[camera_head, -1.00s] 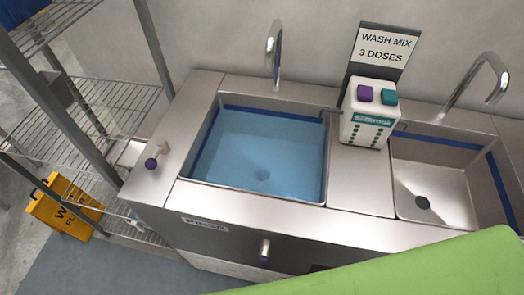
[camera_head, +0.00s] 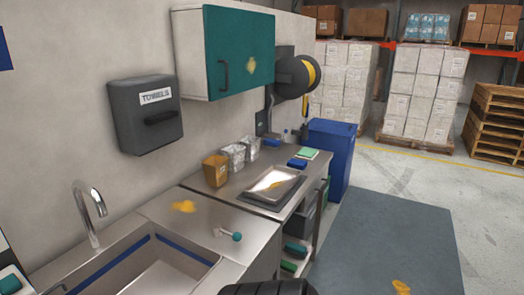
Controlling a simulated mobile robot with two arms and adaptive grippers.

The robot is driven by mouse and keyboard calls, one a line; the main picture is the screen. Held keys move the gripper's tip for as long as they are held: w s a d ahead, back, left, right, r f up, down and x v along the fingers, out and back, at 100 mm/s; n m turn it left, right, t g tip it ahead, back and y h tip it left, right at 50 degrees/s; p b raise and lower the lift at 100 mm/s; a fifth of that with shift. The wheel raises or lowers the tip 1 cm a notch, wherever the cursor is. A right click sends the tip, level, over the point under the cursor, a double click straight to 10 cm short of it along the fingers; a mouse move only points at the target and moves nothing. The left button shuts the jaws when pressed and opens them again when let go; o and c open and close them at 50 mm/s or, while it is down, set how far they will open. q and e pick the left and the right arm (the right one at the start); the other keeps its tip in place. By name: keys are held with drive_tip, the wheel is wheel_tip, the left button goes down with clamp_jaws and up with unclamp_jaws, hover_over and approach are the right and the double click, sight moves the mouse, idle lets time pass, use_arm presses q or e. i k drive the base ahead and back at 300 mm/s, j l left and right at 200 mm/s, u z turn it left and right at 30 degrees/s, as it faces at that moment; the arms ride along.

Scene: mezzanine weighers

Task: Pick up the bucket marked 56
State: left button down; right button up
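I see no bucket with a readable 56 in the head view. A small tan container (camera_head: 215,171) stands on the steel counter against the wall. Two shiny silver containers stand behind it, the nearer one (camera_head: 233,158) and the farther one (camera_head: 252,149). I can read no number on any of these. Neither of my grippers can be made out in this view.
A sink (camera_head: 115,267) with a tap (camera_head: 92,215) is at lower left. A metal tray (camera_head: 272,188) lies on the counter (camera_head: 215,207). A teal cabinet (camera_head: 238,55) and towel dispenser (camera_head: 146,113) hang above. A blue bin (camera_head: 330,155) stands beyond; the grey floor mat (camera_head: 390,240) is mostly clear.

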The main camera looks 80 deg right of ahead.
sight(249, 149)
drive_tip(key=k+l+z, duration=0.6)
drive_tip(key=l+z, duration=0.35)
drive_tip(key=j+z, duration=0.1)
drive_tip(key=z, duration=1.2)
